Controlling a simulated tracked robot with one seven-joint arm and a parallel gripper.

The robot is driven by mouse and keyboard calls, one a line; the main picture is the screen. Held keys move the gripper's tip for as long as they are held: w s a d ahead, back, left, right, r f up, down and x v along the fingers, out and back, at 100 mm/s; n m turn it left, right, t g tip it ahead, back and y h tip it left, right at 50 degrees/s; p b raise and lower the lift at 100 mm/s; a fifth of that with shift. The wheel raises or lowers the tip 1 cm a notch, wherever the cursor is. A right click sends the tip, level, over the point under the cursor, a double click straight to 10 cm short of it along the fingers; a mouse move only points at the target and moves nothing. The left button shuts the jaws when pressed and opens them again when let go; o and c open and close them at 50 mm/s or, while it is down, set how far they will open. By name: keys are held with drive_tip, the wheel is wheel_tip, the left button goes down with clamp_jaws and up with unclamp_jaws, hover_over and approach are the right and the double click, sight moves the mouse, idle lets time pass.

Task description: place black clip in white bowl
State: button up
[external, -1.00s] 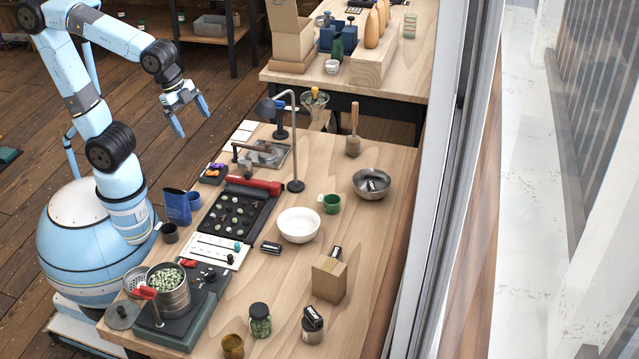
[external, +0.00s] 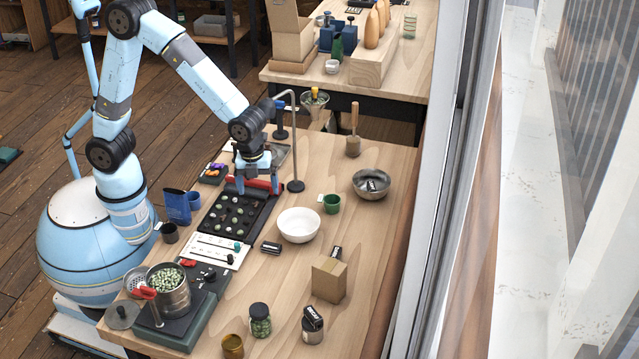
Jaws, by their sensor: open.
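The white bowl (external: 298,226) stands upright on the wooden table and looks empty. A small black clip-like piece (external: 271,248) lies on the table just left of and nearer than the bowl. My gripper (external: 257,188) points down, open, over the red cylinder (external: 265,184) at the far end of the black bean tray. It is up and left of the white bowl, and nothing shows between its fingers.
A thin lamp stand (external: 295,150) rises close right of my gripper. A green cup (external: 331,204) stands right of the white bowl. The black tray (external: 232,217) holds several beans. A pot of beans (external: 168,290) stands at front left. The table right of the bowl is partly clear.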

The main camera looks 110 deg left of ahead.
drive_tip(key=w+f+m, duration=0.3)
drive_tip(key=f, duration=0.4)
hover_over(271, 245)
drive_tip(key=shift+g, duration=0.4)
drive_tip(key=f, duration=0.8)
drive_tip(key=shift+a+f, duration=0.1)
drive_tip(key=shift+a, duration=0.2)
drive_tip(key=shift+d+f, duration=0.15)
drive_tip(key=shift+f, duration=1.3)
drive_tip(key=shift+d+f, duration=0.1)
drive_tip(key=shift+f, duration=1.3)
drive_tip(key=shift+c, duration=0.4)
drive_tip(key=c, duration=1.1)
drive_tip(key=shift+r, duration=0.1)
